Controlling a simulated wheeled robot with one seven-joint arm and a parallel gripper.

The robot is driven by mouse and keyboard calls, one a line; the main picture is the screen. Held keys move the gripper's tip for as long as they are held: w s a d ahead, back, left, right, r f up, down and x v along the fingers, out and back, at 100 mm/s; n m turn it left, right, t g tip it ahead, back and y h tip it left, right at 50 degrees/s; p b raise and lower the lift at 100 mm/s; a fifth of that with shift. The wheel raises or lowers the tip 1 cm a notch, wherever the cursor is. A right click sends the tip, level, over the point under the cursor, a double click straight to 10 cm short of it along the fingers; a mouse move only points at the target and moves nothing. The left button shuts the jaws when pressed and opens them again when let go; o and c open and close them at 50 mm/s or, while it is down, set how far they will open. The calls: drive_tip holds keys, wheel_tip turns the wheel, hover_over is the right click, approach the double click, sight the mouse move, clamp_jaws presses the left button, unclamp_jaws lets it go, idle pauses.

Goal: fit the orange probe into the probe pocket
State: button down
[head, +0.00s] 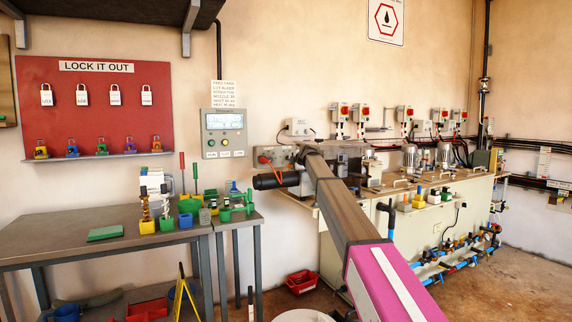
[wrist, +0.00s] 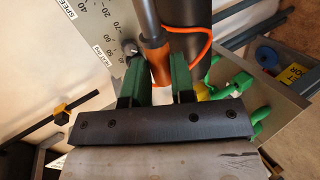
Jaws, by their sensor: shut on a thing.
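My gripper (wrist: 157,72) is in the wrist view, its two green fingers shut on the orange probe (wrist: 158,62). The probe's copper-orange body shows between the fingers, with a grey rod in line above it. An orange cable (wrist: 206,42) loops to the right of it. I cannot tell whether the rod is part of the probe or of the fixture. The probe pocket cannot be made out in either view. In the head view my arm reaches to the machine's left end, where a bit of orange cable (head: 264,159) shows; the fingers and probe are hidden there.
A grey plate with a printed speed scale (wrist: 92,22) stands close to the left of the fingers. A dark cylinder (wrist: 190,35) is just behind the probe. Green and yellow parts (wrist: 232,86) lie at right. A workbench (head: 60,234) with small parts stands at left.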

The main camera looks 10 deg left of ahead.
drive_tip(key=shift+n+y, duration=0.3)
drive_tip(key=shift+n, duration=0.5)
drive_tip(key=w+a, duration=0.2)
drive_tip(key=a, duration=0.1)
drive_tip(key=w+a, duration=0.1)
drive_tip(key=shift+a+r, duration=0.3)
drive_tip(key=shift+r, duration=0.05)
drive_tip(key=shift+w+d, duration=0.55)
drive_tip(key=shift+d, duration=0.25)
drive_tip(key=shift+w+d, duration=0.5)
drive_tip(key=shift+d, duration=0.35)
drive_tip(key=shift+w+d, duration=0.55)
drive_tip(key=shift+d, duration=0.25)
drive_tip(key=w+d, duration=0.3)
drive_tip(key=d, duration=0.2)
drive_tip(key=shift+w, duration=0.25)
idle(1.7)
drive_tip(key=c, duration=0.9)
unclamp_jaws()
drive_tip(key=shift+d, duration=0.15)
drive_tip(key=v, duration=1)
drive_tip(key=shift+s+d+r, duration=0.2)
drive_tip(key=shift+d+r, duration=0.05)
